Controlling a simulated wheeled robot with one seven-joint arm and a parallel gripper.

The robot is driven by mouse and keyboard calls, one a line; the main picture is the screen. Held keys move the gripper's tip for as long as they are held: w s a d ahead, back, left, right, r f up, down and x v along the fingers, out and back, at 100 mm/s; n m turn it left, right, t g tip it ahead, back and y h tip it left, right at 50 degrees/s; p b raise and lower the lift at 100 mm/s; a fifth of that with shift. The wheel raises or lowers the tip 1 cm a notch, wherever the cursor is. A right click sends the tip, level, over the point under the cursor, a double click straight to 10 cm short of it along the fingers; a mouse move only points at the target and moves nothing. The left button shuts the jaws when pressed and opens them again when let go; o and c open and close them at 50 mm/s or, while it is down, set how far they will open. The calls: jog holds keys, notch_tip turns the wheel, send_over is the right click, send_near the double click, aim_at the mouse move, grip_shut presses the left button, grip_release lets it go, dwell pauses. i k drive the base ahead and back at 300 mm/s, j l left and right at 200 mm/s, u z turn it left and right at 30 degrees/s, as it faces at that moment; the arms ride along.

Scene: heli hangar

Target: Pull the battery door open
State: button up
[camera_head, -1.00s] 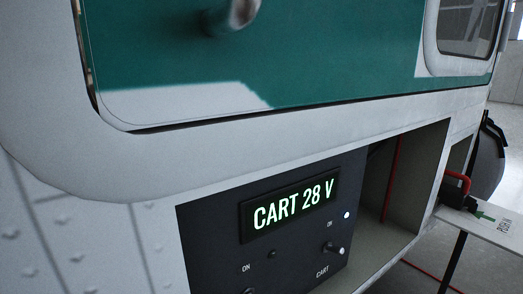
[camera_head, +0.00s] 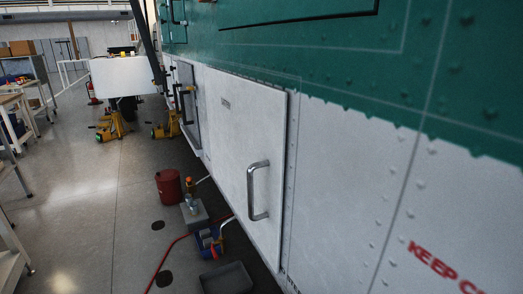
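A pale grey rectangular door (camera_head: 228,135) with a metal bar handle (camera_head: 258,190) is in the middle of the head view, on the helicopter's lower side. A second, smaller panel (camera_head: 187,105) with a dark handle is further along the side. My gripper is not in view.
A red can (camera_head: 168,187), a grey box (camera_head: 194,214), a dark tray (camera_head: 226,278) and a red hose (camera_head: 165,263) are on the floor by the door. Yellow jacks (camera_head: 110,127) stand farther back. Workbenches line the left. The floor between is mostly clear.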

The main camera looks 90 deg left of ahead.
aim_at(247, 119)
jog(key=j+u, duration=0.1)
jog(key=u, duration=0.6)
jog(key=j+u, duration=0.15)
jog(key=u, duration=0.2)
jog(key=l+u, duration=0.1)
jog(key=u, duration=0.75)
jog(key=k+l+u, duration=0.1)
jog(key=u, duration=0.3)
